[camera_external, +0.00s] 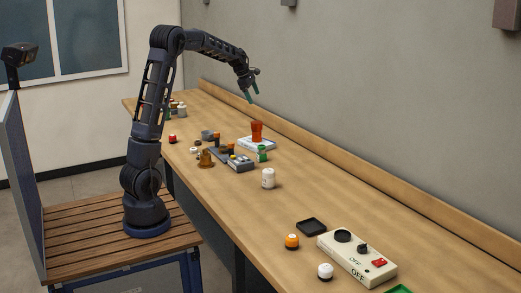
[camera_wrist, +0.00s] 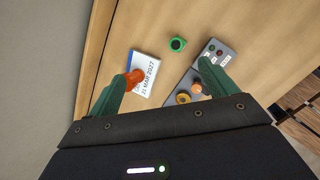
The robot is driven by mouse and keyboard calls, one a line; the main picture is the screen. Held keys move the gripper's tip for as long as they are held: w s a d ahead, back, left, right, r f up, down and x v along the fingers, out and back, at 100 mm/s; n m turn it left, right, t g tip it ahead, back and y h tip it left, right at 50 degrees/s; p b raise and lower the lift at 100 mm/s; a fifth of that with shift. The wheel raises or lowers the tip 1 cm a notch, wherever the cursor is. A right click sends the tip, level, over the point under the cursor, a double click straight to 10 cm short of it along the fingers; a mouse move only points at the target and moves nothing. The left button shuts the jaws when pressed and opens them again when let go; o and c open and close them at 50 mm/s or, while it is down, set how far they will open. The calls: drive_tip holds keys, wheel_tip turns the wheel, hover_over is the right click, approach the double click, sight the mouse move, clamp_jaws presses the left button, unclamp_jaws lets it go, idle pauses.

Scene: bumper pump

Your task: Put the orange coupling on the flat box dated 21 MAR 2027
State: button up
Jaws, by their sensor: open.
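An orange-red, cup-shaped piece (camera_external: 257,131), which looks like the orange coupling, stands upright on a flat white and blue box (camera_external: 262,146). In the wrist view the box (camera_wrist: 147,66) shows the printed date 21 MAR 2027. The orange-red piece (camera_wrist: 135,76) is there at the box's left side, partly behind the left finger. My gripper (camera_external: 253,94) is open and empty, raised above the bench and clear of the box. In the wrist view its two green fingers (camera_wrist: 164,76) are spread wide.
A green ring-like piece (camera_wrist: 178,44) lies beside the box. Grey cases (camera_external: 240,163) and several small capped items crowd the bench nearby. A white jar (camera_external: 268,178) and a cream control box (camera_external: 355,258) stand nearer. The bench's wall side is clear.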

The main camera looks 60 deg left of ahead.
drive_tip(key=s+d+r+m, duration=0.3)
drive_tip(key=s+d+m, duration=0.4)
drive_tip(key=s+d, duration=0.4)
drive_tip(key=s+d+r+m, duration=0.3)
drive_tip(key=s+d+m, duration=0.3)
drive_tip(key=s+d, duration=0.4)
drive_tip(key=s+d+f+m, duration=0.2)
drive_tip(key=s+d+m, duration=0.1)
drive_tip(key=s, duration=0.4)
drive_tip(key=s+d+f+m, duration=0.2)
drive_tip(key=s+d+m, duration=0.1)
drive_tip(key=s+m, duration=0.2)
drive_tip(key=s+d+f+m, duration=0.3)
drive_tip(key=s+m, duration=0.2)
drive_tip(key=s, duration=0.4)
drive_tip(key=shift+d+y, duration=0.35)
drive_tip(key=shift+y, duration=0.05)
